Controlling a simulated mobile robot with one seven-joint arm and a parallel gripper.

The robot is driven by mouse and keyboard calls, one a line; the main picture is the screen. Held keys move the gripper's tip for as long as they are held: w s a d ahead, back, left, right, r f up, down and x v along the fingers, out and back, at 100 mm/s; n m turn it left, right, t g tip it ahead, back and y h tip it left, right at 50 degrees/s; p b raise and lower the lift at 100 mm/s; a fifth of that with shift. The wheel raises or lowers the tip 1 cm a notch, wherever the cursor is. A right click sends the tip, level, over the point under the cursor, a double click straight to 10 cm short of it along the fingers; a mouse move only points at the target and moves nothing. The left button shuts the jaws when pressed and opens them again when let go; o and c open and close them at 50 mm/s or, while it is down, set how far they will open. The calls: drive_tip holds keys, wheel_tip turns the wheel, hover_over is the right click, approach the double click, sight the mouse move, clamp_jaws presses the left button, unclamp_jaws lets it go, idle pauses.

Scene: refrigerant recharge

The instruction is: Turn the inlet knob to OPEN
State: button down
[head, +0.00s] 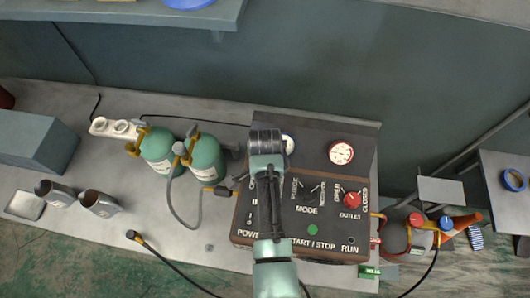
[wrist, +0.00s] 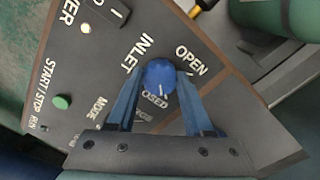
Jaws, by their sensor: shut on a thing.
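In the wrist view the blue inlet knob (wrist: 158,74) sits on the dark recharge panel, beside the INLET label (wrist: 139,53). The OPEN label (wrist: 192,61) is to its upper right; the partly covered CLOSED label (wrist: 154,102) is just below it. A short white mark on the knob's lower edge appears to point toward CLOSED. My gripper (wrist: 161,79) is shut on the knob, with one blue finger on each side. In the head view my arm hides the inlet knob and the fingers; the recharge machine (head: 326,236) lies under it.
On the machine are a red outlet knob (head: 352,200), a gauge (head: 341,153) and a green start/stop button (head: 312,230). Green gas cylinders (head: 207,158) with hoses stand close on the left. A manifold with a red knob (head: 416,219) is on the right.

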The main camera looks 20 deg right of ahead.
drive_tip(key=shift+n, duration=0.4)
drive_tip(key=n+p, duration=0.1)
drive_tip(key=n, duration=0.2)
drive_tip(key=shift+n, duration=0.4)
drive_tip(key=n+p, duration=0.1)
drive_tip(key=n, duration=0.3)
drive_tip(key=shift+n, duration=0.3)
drive_tip(key=n+p, duration=0.1)
drive_tip(key=n, duration=0.3)
drive_tip(key=shift+d, duration=0.1)
drive_tip(key=n, duration=0.4)
drive_tip(key=shift+n, duration=0.3)
drive_tip(key=shift+c, duration=1.4)
unclamp_jaws()
drive_tip(key=shift+s, duration=0.1)
